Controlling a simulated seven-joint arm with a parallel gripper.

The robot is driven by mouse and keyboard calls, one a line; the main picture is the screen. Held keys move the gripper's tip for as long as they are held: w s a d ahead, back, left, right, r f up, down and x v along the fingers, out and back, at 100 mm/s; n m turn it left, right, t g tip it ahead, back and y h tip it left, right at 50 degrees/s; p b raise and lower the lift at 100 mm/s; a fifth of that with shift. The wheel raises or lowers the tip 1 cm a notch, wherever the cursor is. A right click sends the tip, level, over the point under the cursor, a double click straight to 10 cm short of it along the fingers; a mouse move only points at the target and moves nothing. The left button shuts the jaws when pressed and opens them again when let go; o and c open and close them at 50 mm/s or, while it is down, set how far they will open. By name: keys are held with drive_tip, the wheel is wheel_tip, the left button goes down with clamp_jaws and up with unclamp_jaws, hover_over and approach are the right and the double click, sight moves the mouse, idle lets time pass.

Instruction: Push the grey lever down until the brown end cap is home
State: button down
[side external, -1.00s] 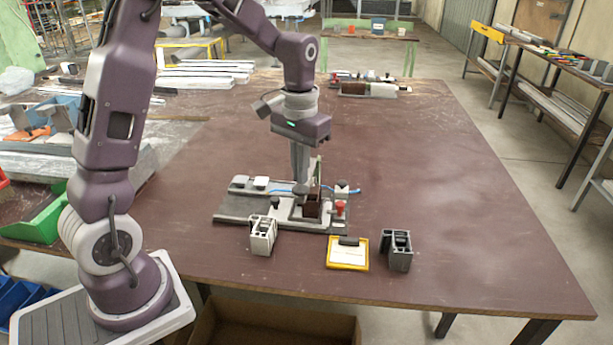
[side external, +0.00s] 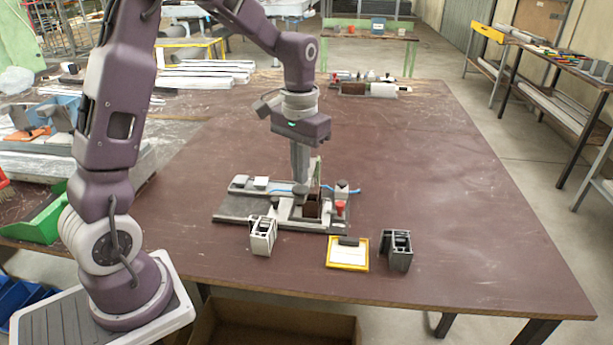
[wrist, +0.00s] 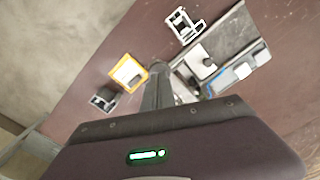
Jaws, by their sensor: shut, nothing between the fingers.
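The clamp fixture (side external: 232,216) lies on the brown bench, with its plate running left. The brown end cap (side external: 311,208) sits upright in its right part, partly covered by fixture parts; I cannot tell if it is fully seated. My gripper (side external: 300,184) points straight down over the fixture, just left of the end cap, fingers shut and empty. A dark grey piece at its fingertips looks like the grey lever (side external: 300,190); contact is too small to tell. In the wrist view, my fingers (wrist: 158,70) are together and hide the lever and end cap.
The bench to the right is clear.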

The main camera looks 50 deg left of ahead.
sight(301, 188)
drive_tip(key=shift+f, duration=1.85)
drive_tip(key=shift+r, duration=4.3)
